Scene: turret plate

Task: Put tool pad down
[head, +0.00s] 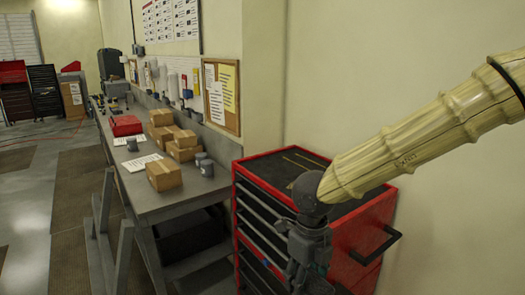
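My gripper (308,286) hangs at the bottom edge of the head view, in front of the red tool cabinet (352,232). Its fingertips are cut off by the frame, so I cannot tell whether it is open or shut, or whether it holds anything. I cannot make out a tool pad for certain. The cabinet has a dark top (268,168) with a thin yellowish strip (300,162) along it. My arm covers part of that top.
A long grey workbench (150,208) stands left of the cabinet, carrying several cardboard boxes (164,175), a red case (126,125) and dark cups (207,167). A handle (377,246) juts from the cabinet's right side. The floor (30,215) at left is open.

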